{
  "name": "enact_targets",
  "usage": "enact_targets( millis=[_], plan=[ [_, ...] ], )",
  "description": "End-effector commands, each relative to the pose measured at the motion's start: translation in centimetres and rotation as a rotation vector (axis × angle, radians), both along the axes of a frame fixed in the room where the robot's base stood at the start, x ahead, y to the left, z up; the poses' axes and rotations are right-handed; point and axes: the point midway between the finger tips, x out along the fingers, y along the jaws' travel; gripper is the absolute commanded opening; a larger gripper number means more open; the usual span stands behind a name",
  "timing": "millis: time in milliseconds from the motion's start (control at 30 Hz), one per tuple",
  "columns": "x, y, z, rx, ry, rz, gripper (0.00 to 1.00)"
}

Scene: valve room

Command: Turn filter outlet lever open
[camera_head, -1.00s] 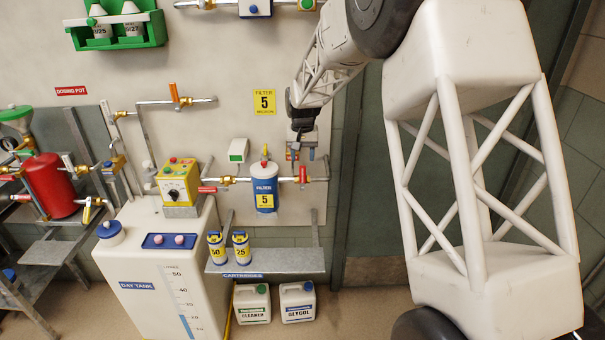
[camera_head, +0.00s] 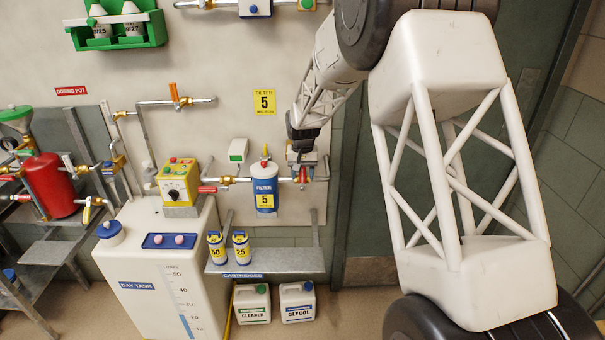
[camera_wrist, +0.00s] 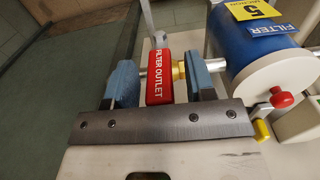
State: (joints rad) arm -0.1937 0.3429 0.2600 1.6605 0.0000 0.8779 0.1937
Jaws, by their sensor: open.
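The red filter outlet lever (camera_wrist: 160,77), with white lettering, lies across the pipe in the wrist view. My gripper (camera_wrist: 161,84) is open, with one blue fingertip on each side of the lever. The filter housing also shows at the upper right in the wrist view (camera_wrist: 245,45).
A second red lever (camera_head: 207,189) is on the pipe left of the filter. The shelf (camera_head: 285,262) below holds two cartridges (camera_head: 228,248). A yellow dosing unit (camera_head: 178,183) stands on the white day tank (camera_head: 150,240). The wall right of the lever is clear.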

Motion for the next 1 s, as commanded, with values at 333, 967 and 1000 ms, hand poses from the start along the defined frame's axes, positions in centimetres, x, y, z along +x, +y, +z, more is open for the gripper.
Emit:
enact_targets(
  millis=[333,967,1000],
  plan=[
    [-0.01,0.00,0.02,0.000,0.000,0.000,0.04],
    [-0.03,-0.54,0.03,0.064,0.001,-0.003,0.00],
    [-0.04,-0.65,0.02,0.078,0.001,-0.001,0.00]
  ],
)
